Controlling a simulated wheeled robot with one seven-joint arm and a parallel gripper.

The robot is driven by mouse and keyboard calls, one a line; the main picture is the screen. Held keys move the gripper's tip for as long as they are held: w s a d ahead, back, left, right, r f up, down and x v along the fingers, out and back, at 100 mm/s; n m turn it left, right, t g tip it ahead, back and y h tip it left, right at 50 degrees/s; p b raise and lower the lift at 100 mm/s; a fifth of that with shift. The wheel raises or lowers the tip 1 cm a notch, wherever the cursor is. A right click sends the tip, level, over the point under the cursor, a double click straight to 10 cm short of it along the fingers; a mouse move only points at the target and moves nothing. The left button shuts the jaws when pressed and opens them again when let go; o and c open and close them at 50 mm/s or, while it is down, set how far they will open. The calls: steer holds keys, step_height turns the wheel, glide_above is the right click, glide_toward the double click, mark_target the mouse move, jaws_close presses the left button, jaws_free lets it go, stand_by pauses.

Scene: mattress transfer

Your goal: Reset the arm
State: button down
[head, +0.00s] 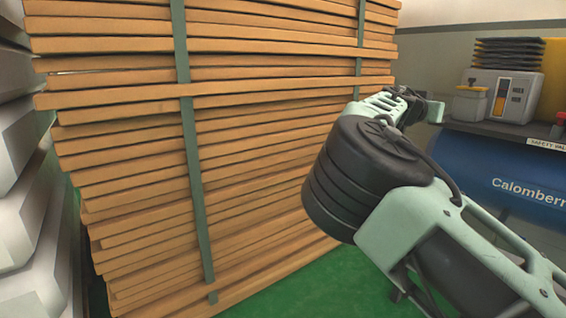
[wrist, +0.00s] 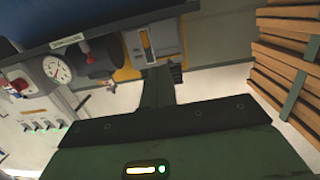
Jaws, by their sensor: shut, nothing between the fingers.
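My arm (head: 390,190) reaches up from the lower right in the head view, in front of the wood stack and the blue compressor. Its far end shows small near the stack's right edge, partly hidden by the arm's dark joint. In the wrist view my gripper (wrist: 158,80) shows as one dark narrow shape beyond its wide body, with the fingers together and nothing held. It is apart from the stack and the machine parts behind it. No mattress can be made out for certain.
A tall strapped stack of wooden boards (head: 130,130) stands on a green floor (head: 290,285). White stacked slabs (head: 35,215) are at the left. The blue compressor tank (head: 515,180) is at the right. A round gauge (wrist: 58,68) shows in the wrist view.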

steer(key=s+d+f+g+y, duration=0.2)
steer(key=s+f, duration=0.1)
steer(key=f, duration=0.4)
steer(key=s+d+f+g+y, duration=0.2)
steer(key=s+f, duration=0.1)
steer(key=f, duration=0.4)
steer(key=s+a+f+n+g+y, duration=0.2)
steer(key=s+a+f+y, duration=0.15)
steer(key=s+f, duration=0.35)
steer(key=s+a+f+n+g+y, duration=0.3)
steer(key=s+a+n+y, duration=0.45)
steer(key=s+a, duration=1.3)
steer(key=s+a+r+n, duration=0.1)
steer(key=s+a+n, duration=0.25)
steer(key=s, duration=0.45)
steer(key=s+a+r+n, duration=0.1)
steer(key=s+a+n, duration=0.1)
steer(key=s+n, duration=0.5)
step_height(320, 180, up, 33)
steer(key=s+m+p, duration=0.1)
steer(key=p, duration=3.2)
steer(key=shift+s+d+r+m+g+h, duration=0.2)
steer(key=shift+s+m+g+h, duration=0.1)
steer(key=shift+s+h, duration=0.1)
